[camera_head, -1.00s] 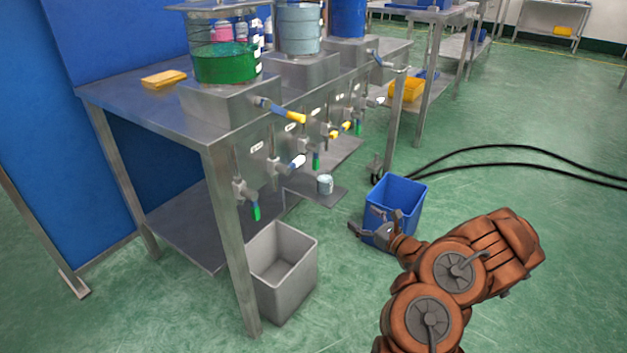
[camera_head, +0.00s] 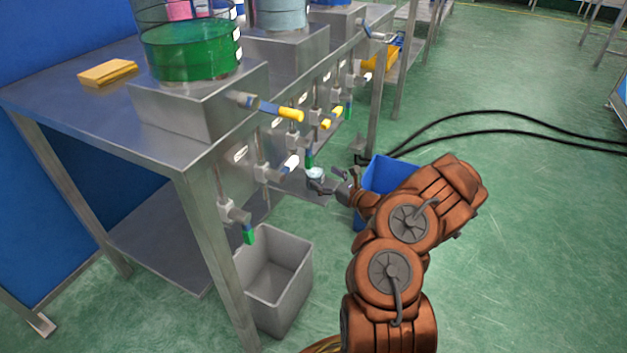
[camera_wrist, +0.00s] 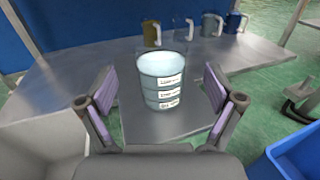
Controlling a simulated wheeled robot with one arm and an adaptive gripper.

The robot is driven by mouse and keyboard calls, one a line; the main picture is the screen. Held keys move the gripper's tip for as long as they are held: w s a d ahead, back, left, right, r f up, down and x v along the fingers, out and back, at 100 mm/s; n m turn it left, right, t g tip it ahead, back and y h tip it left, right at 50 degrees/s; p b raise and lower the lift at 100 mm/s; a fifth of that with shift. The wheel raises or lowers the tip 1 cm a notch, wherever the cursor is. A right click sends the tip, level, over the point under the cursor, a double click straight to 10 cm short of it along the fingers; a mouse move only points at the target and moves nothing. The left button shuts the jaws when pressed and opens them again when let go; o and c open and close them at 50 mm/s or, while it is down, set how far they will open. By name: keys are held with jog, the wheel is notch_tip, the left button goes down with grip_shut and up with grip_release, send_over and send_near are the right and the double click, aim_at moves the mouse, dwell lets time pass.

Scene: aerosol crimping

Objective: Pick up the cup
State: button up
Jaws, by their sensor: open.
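The cup is a clear cup of pale blue liquid with white labels (camera_wrist: 162,84), upright on the metal lower shelf (camera_wrist: 70,72). It also shows small in the head view (camera_head: 315,173), beside the fingers. My gripper (camera_wrist: 160,90) is open, with one finger to the left and one to the right of the cup. In the wrist view there are gaps on both sides, and I see no contact. The gripper's fingers are small and partly hard to make out in the head view (camera_head: 333,182).
Several handled cups (camera_wrist: 183,29) stand behind on the shelf. A grey bin (camera_head: 278,275) stands on the floor at the table's front. A blue bin (camera_head: 378,178) is just behind my arm. Taps and valves (camera_head: 290,113) hang above the shelf. Black cables (camera_head: 480,118) lie at right.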

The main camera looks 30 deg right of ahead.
aim_at(315, 168)
jog(key=shift+b+x, duration=1.05)
jog(key=shift+x, duration=1.25)
jog(key=shift+r, duration=0.1)
jog(key=shift+s, duration=0.1)
jog(key=c, duration=1.5)
jog(key=shift+r+p, duration=0.35)
jog(key=shift+r, duration=0.25)
jog(key=s+a+r+p, duration=0.1)
jog(key=s+p, duration=0.1)
jog(key=s, duration=0.3)
jog(key=s+a+r+p, duration=0.1)
jog(key=s+p, duration=0.1)
jog(key=s, duration=0.3)
jog(key=s+a+r+p, duration=0.2)
jog(key=s, duration=0.3)
jog(key=shift+s+p, duration=0.3)
